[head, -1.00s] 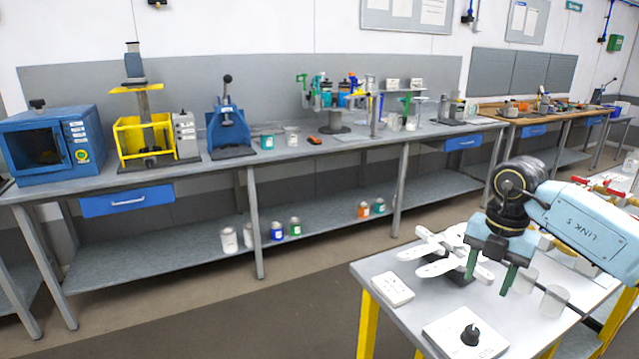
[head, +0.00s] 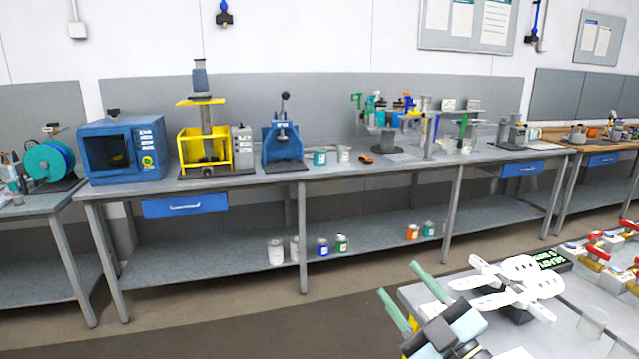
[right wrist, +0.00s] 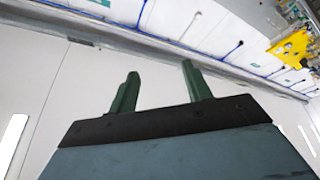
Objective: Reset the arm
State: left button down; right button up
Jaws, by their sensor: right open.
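My right gripper (head: 398,279) is low in the head view, at the near left edge of the grey table (head: 412,292). Its two green fingers are apart, empty, and point up and left. It also shows in the right wrist view (right wrist: 160,70), where nothing lies between the fingers and the background is white wall or ceiling. White perforated paddles (head: 520,268) sit on the table just right of the gripper. My left gripper is not in view.
A long bench (head: 340,174) along the wall carries a blue oven (head: 122,150), a yellow-framed press (head: 204,150) and a blue press (head: 283,142). Jars stand on its lower shelf. A clear beaker (head: 592,322) and red-handled parts (head: 605,240) are on the near table. Open floor lies between.

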jog(key=s+d+f+m+g+h, duration=0.2)
jog(key=s+d+f+m+h, duration=0.15)
jog(key=f+m+h, duration=0.3)
jog(key=s+d+f+m+g+h, duration=0.3)
jog(key=d+f+m+h, duration=0.2)
jog(key=f, duration=0.3)
jog(key=s+f+g, duration=0.5)
jog(key=s+f, duration=0.1)
jog(key=s, duration=0.3)
jog(key=s+f+g, duration=0.5)
jog(key=s+f, duration=0.1)
jog(key=s, duration=0.4)
notch_tip(320, 180, down, 25)
jog(key=s+g, duration=0.2)
jog(key=s+d+f+g, duration=0.1)
jog(key=s+d+f, duration=0.2)
jog(key=s+f, duration=1.2)
jog(key=shift+s, duration=0.85)
jog(key=shift+y, duration=0.25)
